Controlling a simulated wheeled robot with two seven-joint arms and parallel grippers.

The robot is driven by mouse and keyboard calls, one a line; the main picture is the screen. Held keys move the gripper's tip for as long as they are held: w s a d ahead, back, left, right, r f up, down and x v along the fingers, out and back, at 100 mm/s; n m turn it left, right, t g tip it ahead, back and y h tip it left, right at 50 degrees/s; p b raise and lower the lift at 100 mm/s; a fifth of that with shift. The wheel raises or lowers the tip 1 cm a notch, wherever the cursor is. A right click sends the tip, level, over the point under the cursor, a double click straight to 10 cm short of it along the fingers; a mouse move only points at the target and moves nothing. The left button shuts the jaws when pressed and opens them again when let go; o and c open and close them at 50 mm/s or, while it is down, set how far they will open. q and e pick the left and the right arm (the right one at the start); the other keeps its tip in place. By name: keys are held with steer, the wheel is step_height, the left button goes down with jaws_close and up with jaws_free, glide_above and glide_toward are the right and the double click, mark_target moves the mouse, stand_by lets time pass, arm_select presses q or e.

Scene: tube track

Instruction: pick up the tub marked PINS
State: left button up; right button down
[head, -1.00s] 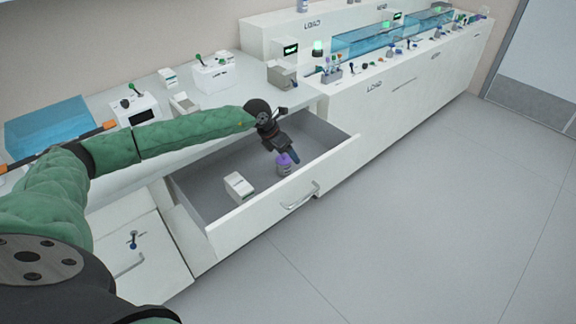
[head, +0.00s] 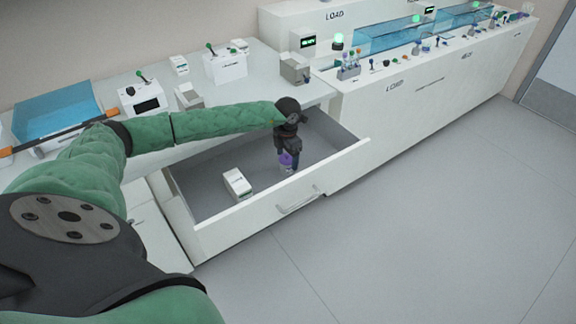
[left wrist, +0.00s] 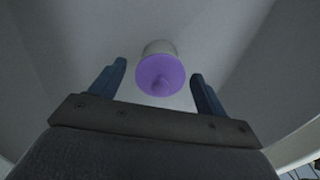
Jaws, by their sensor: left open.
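A small tub with a purple lid (head: 285,160) stands in the open drawer, near its right end. I cannot read any marking on it. My left gripper (head: 287,152) is over the tub in the head view and partly covers it. In the left wrist view the purple-lidded tub (left wrist: 160,74) lies between and a little beyond the two blue fingertips (left wrist: 158,76), with a gap on each side. The gripper is open and empty. My right gripper does not show.
A white box (head: 237,184) stands in the drawer to the left of the tub. The drawer's front wall (head: 270,210) and handle are close to my gripper. The counter above holds several small devices. The floor at right is clear.

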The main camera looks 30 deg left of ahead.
mark_target(287, 159)
arm_select(q)
step_height(287, 159, down, 3)
steer(key=shift+s+f+p, duration=0.1)
steer(key=shift+f+p, duration=0.1)
steer(key=shift+p, duration=0.2)
steer(key=shift+f, duration=0.35)
steer(key=c, duration=1)
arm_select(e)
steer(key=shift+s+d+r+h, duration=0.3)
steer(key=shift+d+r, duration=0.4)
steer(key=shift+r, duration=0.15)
arm_select(q)
steer(key=shift+r, duration=0.1)
